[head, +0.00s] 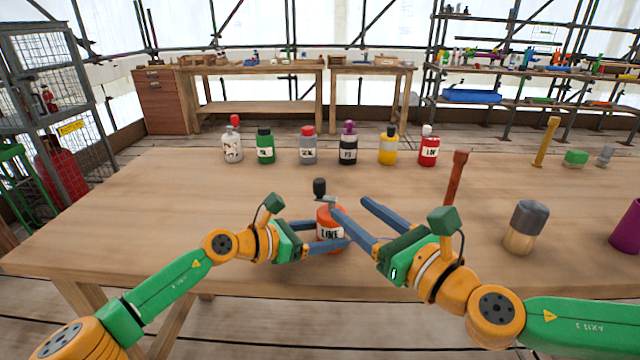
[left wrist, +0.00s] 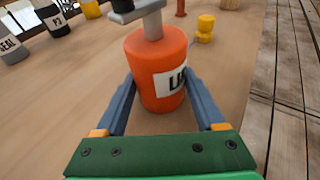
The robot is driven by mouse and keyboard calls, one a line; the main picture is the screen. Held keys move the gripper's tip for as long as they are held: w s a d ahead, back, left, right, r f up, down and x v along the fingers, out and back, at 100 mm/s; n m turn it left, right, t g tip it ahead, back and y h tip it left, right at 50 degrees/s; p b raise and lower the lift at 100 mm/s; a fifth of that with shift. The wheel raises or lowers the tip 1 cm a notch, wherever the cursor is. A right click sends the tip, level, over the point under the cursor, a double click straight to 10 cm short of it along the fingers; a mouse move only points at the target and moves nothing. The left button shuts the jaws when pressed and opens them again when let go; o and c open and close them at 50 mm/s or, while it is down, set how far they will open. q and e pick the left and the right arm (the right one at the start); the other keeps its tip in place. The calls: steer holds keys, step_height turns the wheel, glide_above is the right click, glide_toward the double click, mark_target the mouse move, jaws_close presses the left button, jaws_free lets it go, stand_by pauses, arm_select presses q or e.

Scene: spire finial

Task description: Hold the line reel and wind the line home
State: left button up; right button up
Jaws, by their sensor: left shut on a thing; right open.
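The line reel (head: 327,216) is an orange drum with a white LINE label, upright near the table's front middle. Its grey crank arm on top carries a dark knob (head: 319,186). My left gripper (head: 333,233) is shut on the drum, one finger on each side; the reel also shows in the left wrist view (left wrist: 155,56). My right gripper (head: 349,205) is open and empty, its fingertips just right of the crank, apart from the knob. A small yellow piece (left wrist: 205,28) stands beyond the reel in the left wrist view, with a thin line seemingly running toward it; I cannot pick it out in the head view.
Several labelled bottles stand in a row at the back, including a green one (head: 265,147) and a red one (head: 429,148). A red-brown post (head: 456,180), a grey-topped wooden piece (head: 525,228) and a purple cup (head: 629,230) are to the right. The table's left side (head: 150,215) is clear.

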mark_target(323, 187)
steer(key=x, duration=1.1)
steer(key=shift+a, duration=0.1)
jaws_close()
